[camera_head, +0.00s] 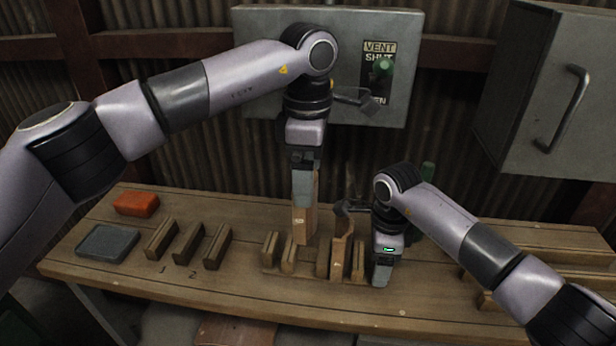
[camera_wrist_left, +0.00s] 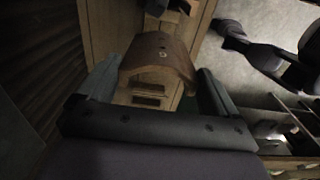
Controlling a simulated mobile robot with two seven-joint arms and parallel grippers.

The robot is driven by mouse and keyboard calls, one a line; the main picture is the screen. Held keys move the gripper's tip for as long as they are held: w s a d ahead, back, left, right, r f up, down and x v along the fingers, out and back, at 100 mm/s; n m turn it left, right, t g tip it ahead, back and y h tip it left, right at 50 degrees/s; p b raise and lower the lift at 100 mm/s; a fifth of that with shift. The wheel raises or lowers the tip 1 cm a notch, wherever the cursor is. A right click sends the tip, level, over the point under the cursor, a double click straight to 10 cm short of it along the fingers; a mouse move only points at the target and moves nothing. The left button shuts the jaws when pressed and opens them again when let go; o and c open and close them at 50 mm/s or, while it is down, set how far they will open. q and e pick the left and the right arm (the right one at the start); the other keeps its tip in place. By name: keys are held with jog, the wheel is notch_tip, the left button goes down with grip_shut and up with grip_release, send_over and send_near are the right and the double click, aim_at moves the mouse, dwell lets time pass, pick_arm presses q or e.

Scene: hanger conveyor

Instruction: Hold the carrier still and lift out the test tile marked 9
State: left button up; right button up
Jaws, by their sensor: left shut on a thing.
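A tall wooden tile (camera_head: 306,222) stands upright in my left gripper (camera_head: 304,188), which is shut on its upper part. A small pale label shows on the tile, but I cannot read its number. Its lower end is among the wooden posts of the carrier (camera_head: 336,262); I cannot tell whether it is clear of the slot. In the left wrist view a curved wooden top (camera_wrist_left: 158,60) with a small round mark sits between my fingers. My right gripper (camera_head: 382,276) is low beside the carrier's right end. I cannot see whether its jaws are closed or gripping.
Wooden slot blocks (camera_head: 188,243) stand left of the carrier, with 1 and 2 marked on the bench. A grey tray (camera_head: 108,243) and an orange block (camera_head: 136,204) lie at the left. A vent panel (camera_head: 350,25) and a handled cabinet (camera_head: 540,110) are behind.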

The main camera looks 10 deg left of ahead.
jog(key=o, duration=1.2)
